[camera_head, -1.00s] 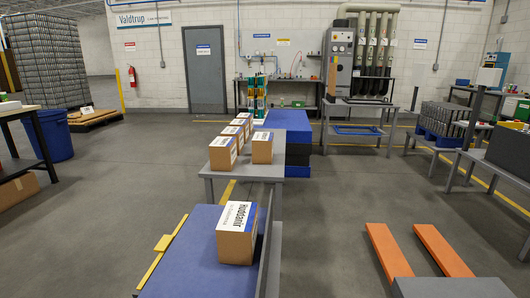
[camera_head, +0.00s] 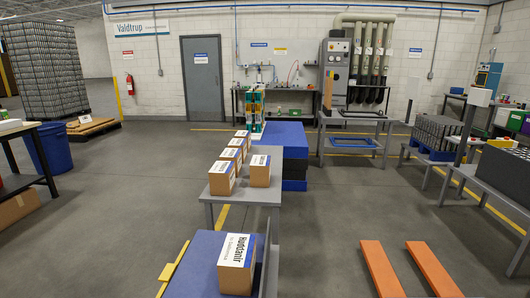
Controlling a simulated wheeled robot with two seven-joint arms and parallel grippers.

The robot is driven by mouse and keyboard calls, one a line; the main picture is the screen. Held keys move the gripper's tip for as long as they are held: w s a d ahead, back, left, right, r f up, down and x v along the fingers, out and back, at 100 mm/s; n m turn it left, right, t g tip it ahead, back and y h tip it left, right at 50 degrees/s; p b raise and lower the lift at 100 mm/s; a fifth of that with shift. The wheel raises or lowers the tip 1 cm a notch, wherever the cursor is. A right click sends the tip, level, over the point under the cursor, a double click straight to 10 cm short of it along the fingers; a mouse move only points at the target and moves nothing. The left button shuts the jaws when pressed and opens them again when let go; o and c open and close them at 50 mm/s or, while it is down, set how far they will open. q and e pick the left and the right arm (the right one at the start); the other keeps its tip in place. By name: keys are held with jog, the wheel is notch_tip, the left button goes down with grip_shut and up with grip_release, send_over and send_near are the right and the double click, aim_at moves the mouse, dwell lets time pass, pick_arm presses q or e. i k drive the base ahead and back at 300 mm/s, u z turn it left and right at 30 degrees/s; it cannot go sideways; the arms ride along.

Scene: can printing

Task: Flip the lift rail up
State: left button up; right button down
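A blue-topped lift surface (camera_head: 190,262) fills the bottom centre, with a labelled cardboard box (camera_head: 237,277) standing on it. A grey upright rail (camera_head: 268,262) runs along its right side, and a yellow bar (camera_head: 174,268) with a small tab runs along its left side. I cannot tell for sure which of these is the lift rail; the lower ends of both are cut off by the bottom edge. Neither of my grippers is in view, and nothing is seen touching either bar.
A grey table (camera_head: 265,194) with several boxes stands just beyond the lift surface. Two orange forks (camera_head: 382,268) lie low at the bottom right. Grey worktables (camera_head: 487,168) stand at the right, a dark table (camera_head: 25,128) at the left. Open floor (camera_head: 130,190) lies left of centre.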

aim_at(167, 274)
jog(key=k, duration=1)
jog(key=u, duration=2.25)
jog(key=i, duration=4.7)
jog(key=z, duration=3.6)
